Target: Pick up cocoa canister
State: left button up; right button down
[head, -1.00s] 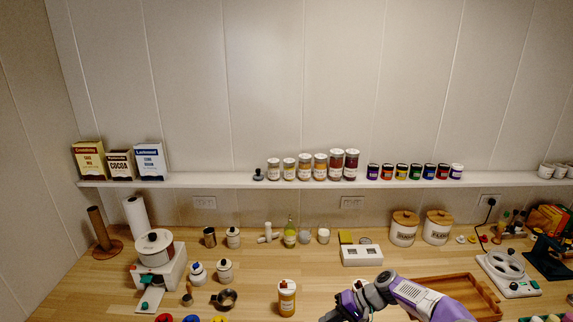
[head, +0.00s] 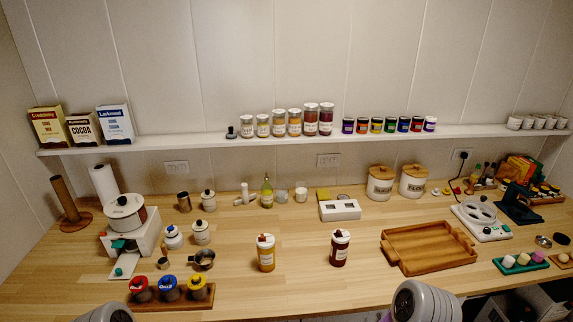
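The cocoa canister (head: 84,129) is a brown and white box-shaped pack lettered COCOA, standing upright on the wall shelf at the far left. It stands between a yellow and red pack (head: 49,126) and a blue and white pack (head: 116,124), close to both. Neither of my grippers shows in the head view. Only grey rounded parts of my arms show at the bottom edge, far from the shelf.
The long white shelf (head: 190,138) also holds spice jars (head: 294,122) and small colored jars (head: 390,126). On the counter below are a white grinder-like machine (head: 127,225), a paper roll (head: 104,185), a wooden tray (head: 430,247) and two sauce bottles (head: 266,253).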

aim_at(339, 246)
jog(key=k, duration=0.5)
jog(key=z, duration=1.1)
jog(key=i, duration=0.7)
jog(key=u, duration=0.8)
